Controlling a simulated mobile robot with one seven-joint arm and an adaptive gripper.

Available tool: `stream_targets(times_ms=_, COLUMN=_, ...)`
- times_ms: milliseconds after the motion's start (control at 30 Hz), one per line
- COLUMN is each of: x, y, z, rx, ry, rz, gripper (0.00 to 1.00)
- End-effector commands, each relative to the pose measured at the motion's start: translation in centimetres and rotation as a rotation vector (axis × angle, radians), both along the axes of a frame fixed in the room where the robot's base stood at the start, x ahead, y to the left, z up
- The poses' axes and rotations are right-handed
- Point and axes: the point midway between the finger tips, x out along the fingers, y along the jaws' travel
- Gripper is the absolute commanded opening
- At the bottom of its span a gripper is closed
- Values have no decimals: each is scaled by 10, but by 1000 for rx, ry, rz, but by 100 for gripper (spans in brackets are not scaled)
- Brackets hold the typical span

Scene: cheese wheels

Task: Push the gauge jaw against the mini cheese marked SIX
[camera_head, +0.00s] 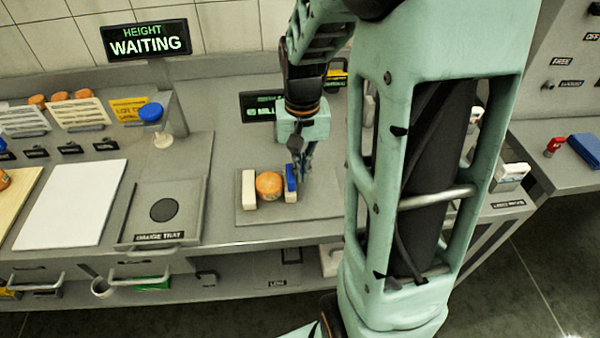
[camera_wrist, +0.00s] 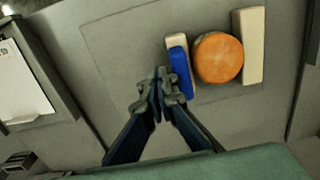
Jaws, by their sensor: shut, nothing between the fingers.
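The orange mini cheese (camera_head: 269,184) sits on the gauge plate between two cream blocks. No marking can be read on it. In the wrist view the cheese (camera_wrist: 218,57) shows from above, close beside the gauge jaw (camera_wrist: 179,68), a cream block with a blue face or handle. The jaw (camera_head: 291,183) is right of the cheese in the head view. The fixed cream block (camera_head: 249,190) is on the cheese's other side. My gripper (camera_head: 301,172) is shut and empty at the jaw's outer side. In the wrist view its fingertips (camera_wrist: 158,92) are next to the blue part; contact cannot be told.
A display reading HEIGHT WAITING (camera_head: 147,40) stands at the back. A second display (camera_head: 262,106) is partly hidden by my arm. The gauge tray (camera_head: 164,209) with a dark disc and a white board (camera_head: 72,203) lie to the left. A blue-topped stamp (camera_head: 151,112) stands behind.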

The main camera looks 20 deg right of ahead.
Motion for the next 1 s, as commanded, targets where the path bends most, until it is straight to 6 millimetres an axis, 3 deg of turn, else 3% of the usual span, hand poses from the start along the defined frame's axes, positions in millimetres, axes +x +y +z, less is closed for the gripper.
stream_targets(times_ms=1000, x=-13, y=-44, z=0, rx=0, ry=0, rz=-1, gripper=0)
